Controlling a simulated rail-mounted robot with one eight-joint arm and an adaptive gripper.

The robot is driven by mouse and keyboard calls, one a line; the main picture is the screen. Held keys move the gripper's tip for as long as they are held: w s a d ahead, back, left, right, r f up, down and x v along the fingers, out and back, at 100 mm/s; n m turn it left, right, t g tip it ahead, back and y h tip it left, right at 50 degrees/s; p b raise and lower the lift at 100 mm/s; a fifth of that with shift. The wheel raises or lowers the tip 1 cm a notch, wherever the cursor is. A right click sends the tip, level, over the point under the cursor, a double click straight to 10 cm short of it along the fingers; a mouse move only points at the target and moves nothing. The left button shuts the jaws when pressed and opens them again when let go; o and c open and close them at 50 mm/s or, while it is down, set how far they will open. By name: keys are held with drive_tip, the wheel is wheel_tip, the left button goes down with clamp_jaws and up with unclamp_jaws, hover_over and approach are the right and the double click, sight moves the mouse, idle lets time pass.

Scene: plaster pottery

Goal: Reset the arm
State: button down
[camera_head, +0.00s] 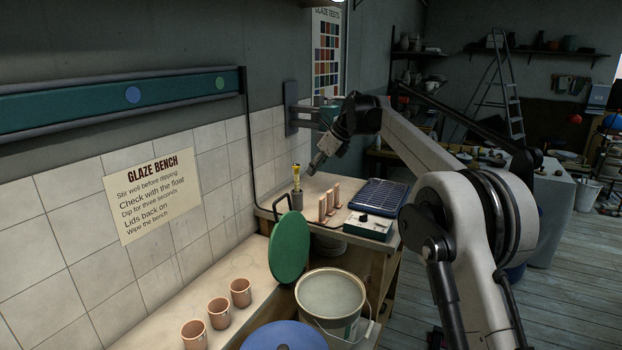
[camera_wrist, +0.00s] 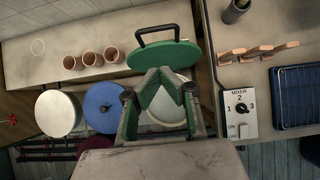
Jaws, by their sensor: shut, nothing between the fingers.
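My arm (camera_head: 400,140) reaches up from the lower right and bends over toward the glaze bench. My gripper (camera_head: 314,166) is at its end, in the air beside the yellow-topped tool in the head view. In the wrist view my gripper (camera_wrist: 163,82) is shut and empty, in front of the green lid and the open bucket. Its fingers hide part of both.
The green lid (camera_head: 289,247) leans by the open bucket (camera_head: 331,292); a blue lid (camera_head: 284,336) is in front. Three clay cups (camera_head: 218,312) stand on the bench. A mixer control box (camera_head: 370,227), blue rack (camera_head: 379,195) and grey holder (camera_head: 297,200) sit farther back.

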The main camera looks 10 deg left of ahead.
drive_tip(key=s+d+r+n+t+h, duration=0.15)
drive_tip(key=s+d+r+n, duration=0.35)
drive_tip(key=s+d+r, duration=0.5)
drive_tip(key=s+d+f+n+t+h, duration=0.15)
drive_tip(key=s+d+n, duration=0.45)
drive_tip(key=s+d, duration=0.75)
drive_tip(key=s+d+f+n+h, duration=0.1)
drive_tip(key=s+d+f+n, duration=0.2)
drive_tip(key=s, duration=0.7)
drive_tip(key=s+d+f+n+t+h, duration=0.1)
drive_tip(key=s+d+f+n, duration=0.3)
drive_tip(key=s+f, duration=0.4)
drive_tip(key=s+d+f+n+t+h, duration=0.1)
drive_tip(key=s+d+f+n, duration=0.2)
drive_tip(key=s, duration=0.9)
wheel_tip(320, 180, down, 3)
drive_tip(key=shift+d+n+h, duration=0.3)
drive_tip(key=shift+d, duration=0.7)
